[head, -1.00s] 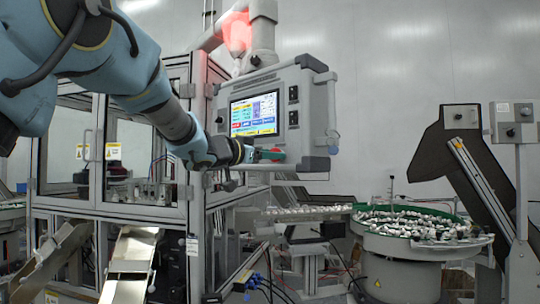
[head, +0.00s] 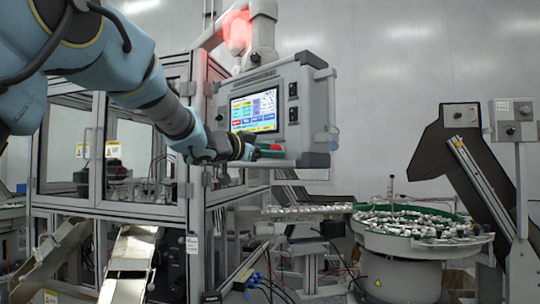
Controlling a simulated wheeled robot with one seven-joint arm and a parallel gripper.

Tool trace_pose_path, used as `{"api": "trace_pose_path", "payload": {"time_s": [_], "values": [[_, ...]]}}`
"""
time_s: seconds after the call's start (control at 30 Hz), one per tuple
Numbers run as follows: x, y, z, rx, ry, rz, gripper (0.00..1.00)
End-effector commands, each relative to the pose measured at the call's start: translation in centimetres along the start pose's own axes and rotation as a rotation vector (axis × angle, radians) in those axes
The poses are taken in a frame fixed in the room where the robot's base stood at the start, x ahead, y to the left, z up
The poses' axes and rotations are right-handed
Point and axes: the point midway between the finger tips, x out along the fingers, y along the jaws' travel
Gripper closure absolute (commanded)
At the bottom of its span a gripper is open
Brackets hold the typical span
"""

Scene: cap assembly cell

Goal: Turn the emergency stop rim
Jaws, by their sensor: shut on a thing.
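The control panel (head: 313,106) is a grey box with a lit screen (head: 254,110), hung from an overhead arm. A small red part, the emergency stop rim (head: 276,147), shows at the lower front of the panel, just right of my gripper (head: 262,150). My gripper is at the panel's lower edge, shut on the rim. The fingertips are small in this view, and the wrist hides part of the panel's lower left. How far the rim is turned cannot be seen.
A framed machine cell with glass doors (head: 127,165) stands behind my arm on the left. A round feeder bowl (head: 420,245) full of small caps stands at the right, with a dark inclined conveyor (head: 480,188) behind it. A metal chute (head: 130,262) slopes at the lower left.

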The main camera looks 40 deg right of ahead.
Motion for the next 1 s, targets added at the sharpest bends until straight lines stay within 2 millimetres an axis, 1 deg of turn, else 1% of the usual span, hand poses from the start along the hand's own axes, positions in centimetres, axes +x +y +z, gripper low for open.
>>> {"api": "trace_pose_path", "payload": {"time_s": [0.2,0.5,0.7,1.0], "values": [[-0.03,0.1,0.23,0.173,0.0,-0.001,1.0],[0.03,0.15,0.17,0.356,0.0,0.0,1.0],[0.04,0.11,0.06,0.42,0.001,-0.001,1.0],[0.04,0.1,-0.03,0.445,0.001,0.0,1.0]]}}
